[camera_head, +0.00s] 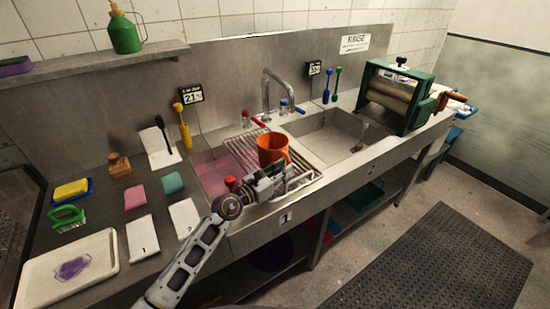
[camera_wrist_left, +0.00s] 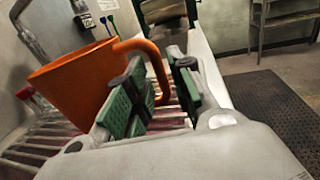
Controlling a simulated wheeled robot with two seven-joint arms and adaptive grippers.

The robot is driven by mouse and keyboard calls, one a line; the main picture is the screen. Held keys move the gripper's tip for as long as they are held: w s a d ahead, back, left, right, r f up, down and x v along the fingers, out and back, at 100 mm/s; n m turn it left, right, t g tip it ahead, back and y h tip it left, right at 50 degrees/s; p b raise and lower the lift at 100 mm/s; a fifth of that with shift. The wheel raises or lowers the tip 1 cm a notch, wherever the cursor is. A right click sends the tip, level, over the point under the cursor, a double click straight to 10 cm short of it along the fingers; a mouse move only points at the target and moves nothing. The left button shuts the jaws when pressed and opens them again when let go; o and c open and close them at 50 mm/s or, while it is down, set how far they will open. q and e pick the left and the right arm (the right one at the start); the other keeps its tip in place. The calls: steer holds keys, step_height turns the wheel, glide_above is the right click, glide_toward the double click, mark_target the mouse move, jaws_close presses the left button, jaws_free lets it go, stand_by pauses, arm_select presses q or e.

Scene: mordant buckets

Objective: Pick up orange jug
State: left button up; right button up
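The orange jug (camera_head: 273,147) stands upright on the wire rack over the left sink. In the left wrist view the jug (camera_wrist_left: 75,85) fills the left side, and its looped handle (camera_wrist_left: 158,68) points towards my gripper. My left gripper (camera_head: 280,178) is just in front of the jug in the head view. In the left wrist view its green-padded fingers (camera_wrist_left: 157,98) are apart, with the handle's lower part showing in the gap between them. I cannot tell whether either pad touches the handle. My right gripper is in neither view.
The wire rack (camera_head: 304,165) spans part of the sink, near the tap (camera_head: 268,88). A red-topped item (camera_head: 231,183) is close to my left gripper. A green roller press (camera_head: 392,95) stands at the right. White cards, sponges and a tray (camera_head: 108,240) lie on the left counter.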

arm_select(q)
steer(key=shift+x, duration=1.4)
jaws_close()
steer(key=shift+r, duration=0.15)
